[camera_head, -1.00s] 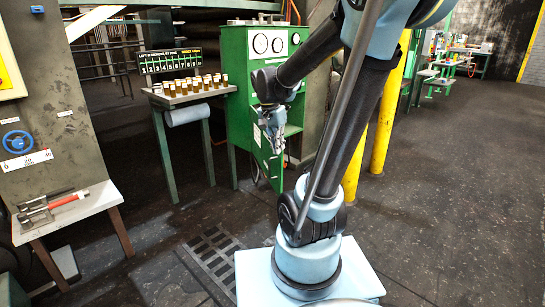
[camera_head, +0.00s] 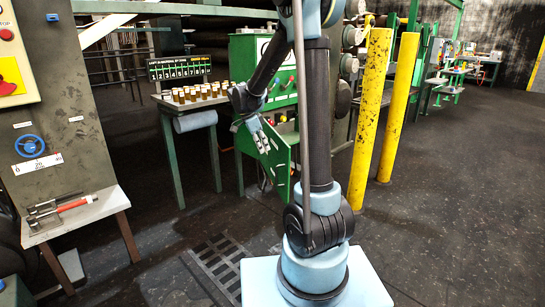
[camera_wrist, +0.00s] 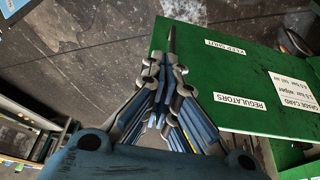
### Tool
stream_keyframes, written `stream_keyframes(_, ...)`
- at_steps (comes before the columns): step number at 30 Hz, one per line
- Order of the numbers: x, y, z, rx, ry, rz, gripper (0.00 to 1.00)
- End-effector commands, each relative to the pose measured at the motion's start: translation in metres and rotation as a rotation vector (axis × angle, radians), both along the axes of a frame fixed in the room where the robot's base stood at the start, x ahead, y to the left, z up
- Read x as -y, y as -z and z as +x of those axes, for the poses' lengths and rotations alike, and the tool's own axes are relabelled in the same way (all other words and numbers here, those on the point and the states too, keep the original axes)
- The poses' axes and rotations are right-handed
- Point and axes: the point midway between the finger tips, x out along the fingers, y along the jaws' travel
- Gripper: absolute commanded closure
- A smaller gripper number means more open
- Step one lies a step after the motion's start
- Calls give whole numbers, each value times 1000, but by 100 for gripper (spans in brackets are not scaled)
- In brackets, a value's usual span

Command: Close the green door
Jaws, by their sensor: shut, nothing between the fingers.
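The green door (camera_head: 277,167) is on the lower part of the green gauge cabinet (camera_head: 247,55). It stands open, swung out from the cabinet front. In the wrist view its flat green face (camera_wrist: 235,70) carries "KEEP SHUT" and "REGULATORS" labels. My gripper (camera_head: 264,146) is at the door's upper left side in the head view. In the wrist view my gripper (camera_wrist: 168,62) is shut and empty, with its tips beside the door's left edge. I cannot tell whether they touch it. My arm hides part of the cabinet.
A table with small brown-and-white cylinders (camera_head: 195,92) stands left of the cabinet. Yellow posts (camera_head: 370,110) stand at the right. A bench with red-handled tools (camera_head: 70,205) is at the far left. A floor grate (camera_head: 218,262) lies in front; dark floor at right is clear.

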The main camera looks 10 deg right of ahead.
Motion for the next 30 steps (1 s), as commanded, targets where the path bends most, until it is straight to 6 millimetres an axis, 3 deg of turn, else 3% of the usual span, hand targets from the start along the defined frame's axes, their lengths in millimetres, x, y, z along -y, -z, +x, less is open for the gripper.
stream_keyframes(18,38,89,5,0,0,1,100)
stream_keyframes(24,63,86,9,-1,0,1,100)
stream_keyframes(30,73,86,11,-1,-1,1,100)
